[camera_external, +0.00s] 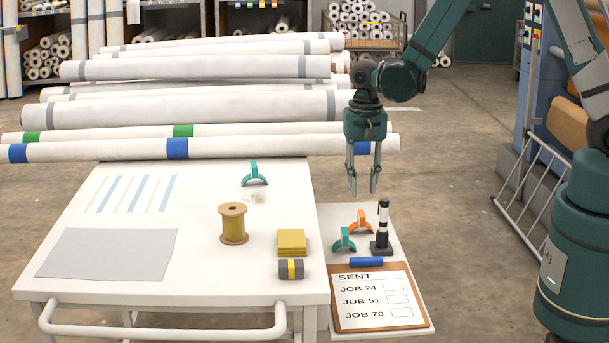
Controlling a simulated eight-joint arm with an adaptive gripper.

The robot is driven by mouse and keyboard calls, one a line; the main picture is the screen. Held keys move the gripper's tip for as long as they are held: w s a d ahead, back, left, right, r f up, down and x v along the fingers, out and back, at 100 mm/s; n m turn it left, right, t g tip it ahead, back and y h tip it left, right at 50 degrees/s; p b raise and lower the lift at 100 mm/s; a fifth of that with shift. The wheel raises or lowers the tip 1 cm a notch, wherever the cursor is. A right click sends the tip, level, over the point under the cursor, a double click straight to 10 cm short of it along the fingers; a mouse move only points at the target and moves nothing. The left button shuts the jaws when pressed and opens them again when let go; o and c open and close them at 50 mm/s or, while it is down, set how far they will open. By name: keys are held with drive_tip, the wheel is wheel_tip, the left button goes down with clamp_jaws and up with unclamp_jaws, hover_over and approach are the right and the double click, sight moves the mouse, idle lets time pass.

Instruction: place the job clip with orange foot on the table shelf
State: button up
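A small orange clip (361,222) stands on the side shelf (392,238) at the right of the white table. A teal clip (344,240) stands just in front of it, to its left. Another teal clip (255,175) stands on the table near its back edge. The foot colours are too small to tell surely from the clip bodies. My gripper (364,190) points down above the back of the side shelf, higher than the orange clip. Its two fingers are apart with nothing between them, and it touches no clip.
A black-and-white upright tool (382,228) stands beside the orange clip. A clipboard (371,301) and blue marker (366,262) fill the shelf's front. The table (205,215) holds a thread spool (233,223), yellow pad (291,242) and grey sheet (108,254). Long rolls (200,108) lie behind.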

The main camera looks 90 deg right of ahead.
drive_tip(key=shift+r, duration=1.35)
drive_tip(key=s+a+r+n+t+h, duration=0.1)
drive_tip(key=s+a+r+n+t, duration=0.15)
drive_tip(key=a+r+n, duration=1.05)
drive_tip(key=s+a+r+n+t, duration=0.2)
drive_tip(key=s+a+r, duration=0.4)
drive_tip(key=a, duration=0.4)
drive_tip(key=s+a+r+n+t+y, duration=0.1)
drive_tip(key=s+a+r+n+t, duration=0.1)
drive_tip(key=s+a+r, duration=0.4)
drive_tip(key=a+r+n, duration=0.1)
drive_tip(key=a+r, duration=0.2)
drive_tip(key=a, duration=0.1)
drive_tip(key=shift+r+t, duration=0.15)
drive_tip(key=shift+t, duration=0.2)
